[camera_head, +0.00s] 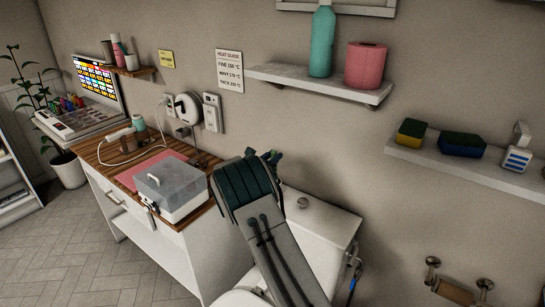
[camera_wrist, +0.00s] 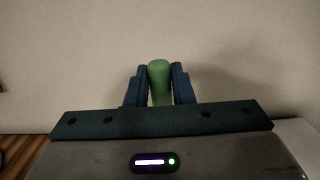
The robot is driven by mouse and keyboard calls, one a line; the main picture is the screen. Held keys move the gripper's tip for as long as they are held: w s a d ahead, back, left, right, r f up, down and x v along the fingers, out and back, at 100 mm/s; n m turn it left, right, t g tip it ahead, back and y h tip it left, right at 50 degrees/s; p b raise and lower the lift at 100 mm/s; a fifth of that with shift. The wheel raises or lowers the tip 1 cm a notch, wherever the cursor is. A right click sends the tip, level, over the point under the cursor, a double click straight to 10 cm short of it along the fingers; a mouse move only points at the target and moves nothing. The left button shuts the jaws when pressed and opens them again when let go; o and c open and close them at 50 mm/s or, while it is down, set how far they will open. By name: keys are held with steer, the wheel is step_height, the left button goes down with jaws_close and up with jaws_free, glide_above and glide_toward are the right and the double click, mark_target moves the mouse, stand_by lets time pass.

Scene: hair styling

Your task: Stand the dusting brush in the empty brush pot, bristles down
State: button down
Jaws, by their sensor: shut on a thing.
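My gripper (camera_wrist: 162,70) is shut on a green rounded handle (camera_wrist: 159,86), which I take to be the dusting brush. The handle sits between the two dark blue fingers against a plain wall. The bristles are not visible. In the head view my gripper (camera_head: 272,157) is mostly hidden behind my wrist, above the toilet cistern and right of the counter. I cannot clearly make out the empty brush pot. A small teal container (camera_head: 138,122) stands at the back of the counter, too small to tell what it is.
The wooden counter (camera_head: 100,152) holds a pink mat (camera_head: 128,178), a lidded clear box (camera_head: 170,187) and a corded white appliance (camera_head: 120,134). A white cistern (camera_head: 318,222) stands to the right.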

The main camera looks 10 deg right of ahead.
steer(key=shift+f, duration=0.5)
steer(key=c, duration=1.2)
jaws_free()
steer(key=shift+o, duration=0.2)
steer(key=b+v, duration=0.2)
steer(key=v, duration=1.1)
steer(key=shift+s+a+b, duration=0.25)
steer(key=shift+s+b, duration=0.05)
steer(key=shift+b, duration=0.1)
